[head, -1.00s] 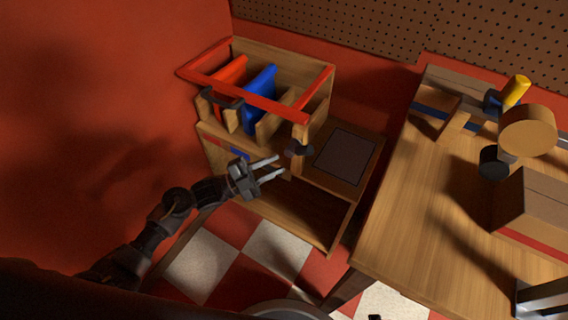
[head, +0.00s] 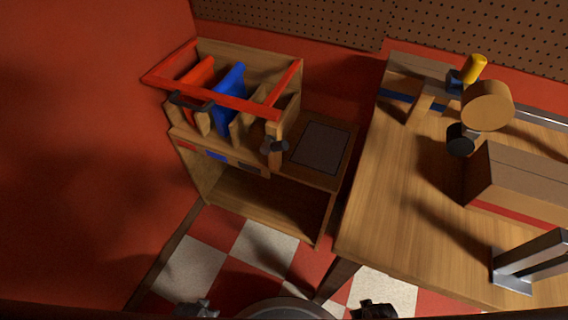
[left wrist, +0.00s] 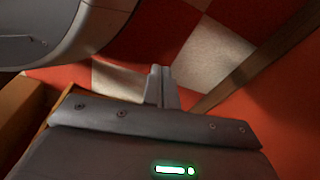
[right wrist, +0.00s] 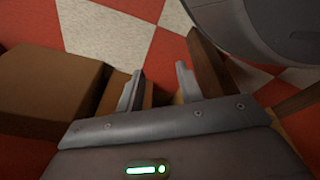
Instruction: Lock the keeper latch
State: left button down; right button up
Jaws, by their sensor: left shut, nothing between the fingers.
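The keeper, a red frame (head: 212,101) with a dark handle (head: 190,101), lies across the top of a wooden rack. The keeper latch seems to be the dark knob (head: 274,146) on the rack's front right post, just below the keeper's front right corner; its turn position is too small to tell. My left gripper (left wrist: 161,72) is shut and empty, pointing down over the checkered floor; it shows only partly at the bottom of the head view. My right gripper (right wrist: 158,74) is open and empty, low at the bottom of the head view. Both are well away from the latch.
The rack holds a red panel (head: 197,80) and a blue panel (head: 229,86) upright in slots. A dark pad (head: 321,147) lies on the shelf beside it. A wooden workbench (head: 390,210) stands to the right. Open floor (head: 262,247) lies before the rack.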

aim_at(272, 144)
jog(key=k, duration=0.5)
jog(key=u, duration=1.45)
jog(key=k, duration=1.2)
jog(key=z, duration=1.55)
jog(key=i, duration=1)
